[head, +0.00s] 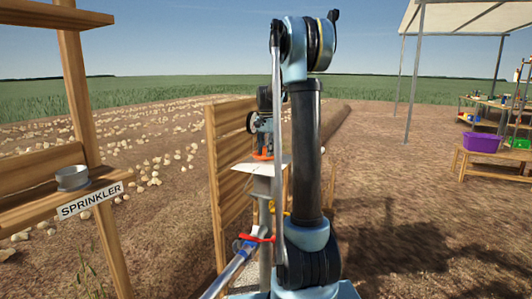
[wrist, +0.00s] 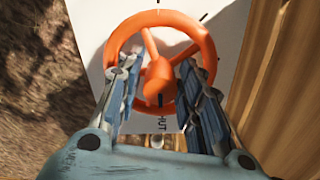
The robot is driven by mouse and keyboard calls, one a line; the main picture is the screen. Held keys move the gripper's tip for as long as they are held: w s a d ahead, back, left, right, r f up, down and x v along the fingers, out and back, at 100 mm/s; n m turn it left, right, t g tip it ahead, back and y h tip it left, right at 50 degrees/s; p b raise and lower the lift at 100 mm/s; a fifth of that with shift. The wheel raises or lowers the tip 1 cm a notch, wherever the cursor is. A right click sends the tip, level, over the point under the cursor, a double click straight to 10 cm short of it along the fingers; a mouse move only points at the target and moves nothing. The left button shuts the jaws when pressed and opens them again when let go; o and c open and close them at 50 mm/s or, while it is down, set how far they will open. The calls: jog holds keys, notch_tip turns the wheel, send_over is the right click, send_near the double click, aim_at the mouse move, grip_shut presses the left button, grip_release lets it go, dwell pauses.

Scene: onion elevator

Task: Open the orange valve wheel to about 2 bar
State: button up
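The orange valve wheel (wrist: 203,38) fills the upper middle of the wrist view, seen from above, with spokes and a round hub. My gripper (wrist: 158,78) is open, with one finger on each side of the hub, over the wheel's lower part. I cannot tell whether the fingers touch the rim or spokes. A white plate (wrist: 228,25) lies under the wheel, with small dark marks and letters reading "HUT" near the hub's lower side. In the head view the wheel (head: 263,156) is a small orange patch below my gripper, largely hidden. No pressure gauge reading is legible.
A wooden slat fence (head: 230,150) stands close beside the valve, and wood (wrist: 285,85) shows at right in the wrist view. A wooden stand at left holds a metal cup (head: 72,178) and a SPRINKLER sign (head: 90,201). A pipe with a red lever (head: 256,239) lies low in front.

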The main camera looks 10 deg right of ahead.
jog(key=c, duration=0.8)
jog(key=shift+n, duration=0.3)
jog(key=n, duration=0.4)
jog(key=shift+n, duration=2)
jog(key=o, duration=0.8)
